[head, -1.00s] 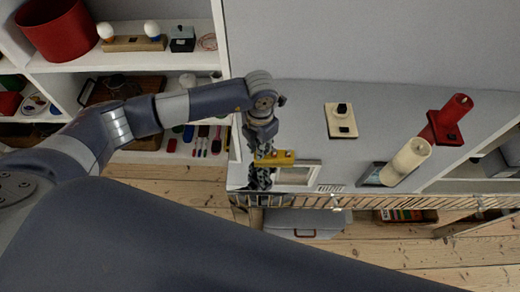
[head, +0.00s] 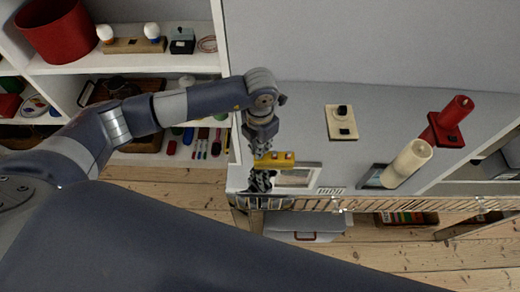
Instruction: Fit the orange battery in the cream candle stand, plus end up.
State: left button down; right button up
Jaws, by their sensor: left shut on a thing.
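The cream candle stand (head: 407,164) is a pale cylinder with a round, open-looking top, at the right of the white unit's top. My left gripper (head: 262,182) is above the unit's front left edge, well to the left of the stand. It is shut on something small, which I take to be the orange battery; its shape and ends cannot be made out. A yellow-orange bar (head: 272,162) with small reddish spots crosses the gripper; whether it is held or lies there is unclear. My right gripper is not in view.
A red candle stand (head: 457,108) stands just behind the cream one. A cream plate with a black knob (head: 341,127) and a white frame (head: 316,178) lie on the unit top. A rail (head: 370,204) runs along its front. Shelves stand at left.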

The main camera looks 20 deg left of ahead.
pick_arm(q)
jog(key=shift+s+d+r+b, duration=0.2)
jog(key=shift+r+b, duration=0.1)
jog(key=shift+r, duration=0.15)
jog(key=shift+s+d+r+b, duration=0.2)
jog(key=shift+r+b, duration=0.1)
jog(key=shift+r, duration=0.1)
jog(key=s+d+r+b, duration=0.1)
jog(key=s+d+b, duration=0.3)
jog(key=s+d, duration=0.55)
jog(key=w+a+r+m, duration=0.1)
jog(key=a+r+m, duration=0.3)
jog(key=a+m, duration=0.4)
jog(key=w+a+r+m, duration=0.1)
jog(key=a+r+m, duration=0.4)
jog(key=m, duration=1.7)
jog(key=a, duration=0.3)
